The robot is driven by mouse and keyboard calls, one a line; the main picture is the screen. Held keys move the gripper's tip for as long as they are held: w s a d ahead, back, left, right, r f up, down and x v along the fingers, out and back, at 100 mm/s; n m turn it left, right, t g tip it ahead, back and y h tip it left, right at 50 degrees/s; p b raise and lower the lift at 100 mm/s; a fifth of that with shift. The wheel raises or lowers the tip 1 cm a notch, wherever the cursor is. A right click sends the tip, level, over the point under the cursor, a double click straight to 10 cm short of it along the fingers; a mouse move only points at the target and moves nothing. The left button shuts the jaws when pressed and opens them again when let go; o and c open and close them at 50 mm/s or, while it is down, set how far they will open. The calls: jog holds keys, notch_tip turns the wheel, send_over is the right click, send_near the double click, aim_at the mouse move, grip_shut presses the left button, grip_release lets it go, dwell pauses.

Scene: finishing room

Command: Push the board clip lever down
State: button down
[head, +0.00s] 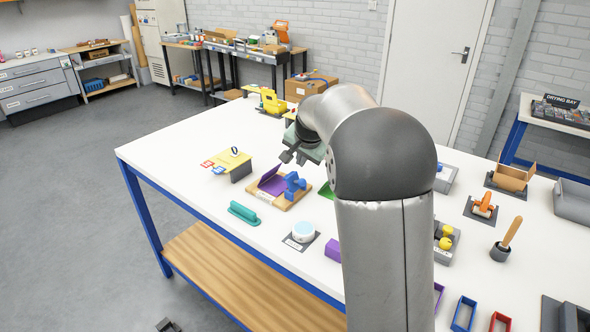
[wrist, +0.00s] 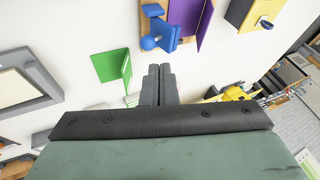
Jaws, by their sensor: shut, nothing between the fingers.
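The clip board (head: 291,204) is a wooden base lying on the white table. A purple plate (head: 272,181) stands tilted on it, and a blue clip lever (head: 293,184) rises at its right side. In the wrist view the blue lever (wrist: 160,36), with a round knob, is beyond my fingertips, beside the purple plate (wrist: 190,18). My gripper (head: 287,158) is above and behind the board in the head view. In the wrist view its fingers (wrist: 159,70) are together and empty, with a visible gap to the lever.
A green folded piece (head: 327,190) lies right of the board, partly behind my arm. A yellow-topped box (head: 236,165) stands to the left. Bare table (head: 180,150) lies at the left.

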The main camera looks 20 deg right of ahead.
jog(key=shift+w+d+r, duration=0.1)
jog(key=shift+w+d, duration=0.05)
jog(key=shift+w, duration=0.25)
jog(key=p, duration=0.2)
send_near(296, 179)
jog(key=x, duration=0.5)
jog(key=shift+s+r, duration=0.1)
jog(key=shift+r, duration=0.05)
